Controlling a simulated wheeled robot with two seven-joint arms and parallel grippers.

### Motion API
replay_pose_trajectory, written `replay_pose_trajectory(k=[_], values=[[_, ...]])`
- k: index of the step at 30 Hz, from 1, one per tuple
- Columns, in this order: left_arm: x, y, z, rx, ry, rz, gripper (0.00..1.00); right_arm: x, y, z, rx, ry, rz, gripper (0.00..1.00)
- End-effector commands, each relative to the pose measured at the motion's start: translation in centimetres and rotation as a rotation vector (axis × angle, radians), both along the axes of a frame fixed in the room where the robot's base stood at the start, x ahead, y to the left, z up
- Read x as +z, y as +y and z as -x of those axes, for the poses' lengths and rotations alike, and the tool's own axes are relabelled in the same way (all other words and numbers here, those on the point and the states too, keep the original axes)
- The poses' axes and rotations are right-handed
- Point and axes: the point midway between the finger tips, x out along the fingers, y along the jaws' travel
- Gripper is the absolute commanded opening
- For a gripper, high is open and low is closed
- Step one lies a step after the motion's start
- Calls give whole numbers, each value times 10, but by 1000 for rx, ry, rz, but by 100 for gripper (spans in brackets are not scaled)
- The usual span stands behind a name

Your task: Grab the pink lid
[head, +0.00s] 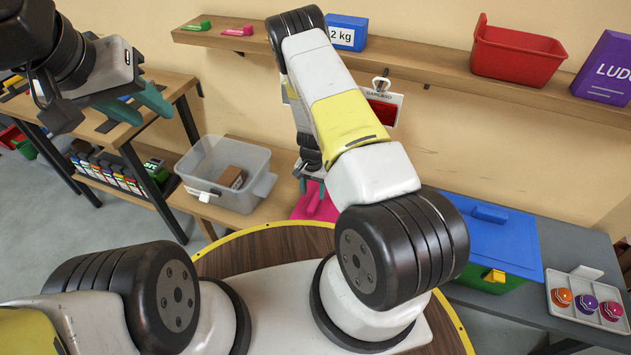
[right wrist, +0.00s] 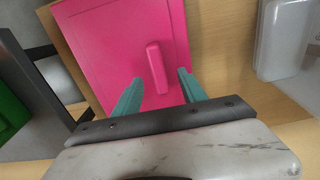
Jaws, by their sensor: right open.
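The pink lid (right wrist: 110,45) is a flat square panel with a raised bar handle (right wrist: 157,67) on top. It lies on a wooden surface. In the head view the lid (head: 316,205) is mostly hidden behind my right arm. My right gripper (right wrist: 160,80) is open over the lid, its two green fingers pointing at the handle from either side. A gap shows between each finger and the handle, and I cannot tell the height. My left gripper (head: 143,100) is open and empty at the upper left, far from the lid.
A clear bin (head: 270,185) holding a brown box stands left of the lid. A blue-lidded box (head: 495,250) and a tray (head: 560,283) of coloured pieces are at the right. A wall shelf (head: 440,72) with a red bin (head: 515,55) runs above.

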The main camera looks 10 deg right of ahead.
Motion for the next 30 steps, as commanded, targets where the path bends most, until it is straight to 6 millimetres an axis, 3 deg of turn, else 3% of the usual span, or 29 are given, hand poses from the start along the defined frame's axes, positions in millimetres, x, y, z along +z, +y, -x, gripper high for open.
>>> replay_pose_trajectory(k=[13,22,23,30], values=[[0,0,0,0,0,0,36,-60,-5,0,0,4,-1,49],[0,0,0,0,0,0,36,-65,-5,-1,-1,2,-1,49],[0,0,0,0,0,0,36,-65,-5,-1,0,2,-1,47],[0,0,0,0,0,0,36,-65,-5,-1,0,2,-1,0]])
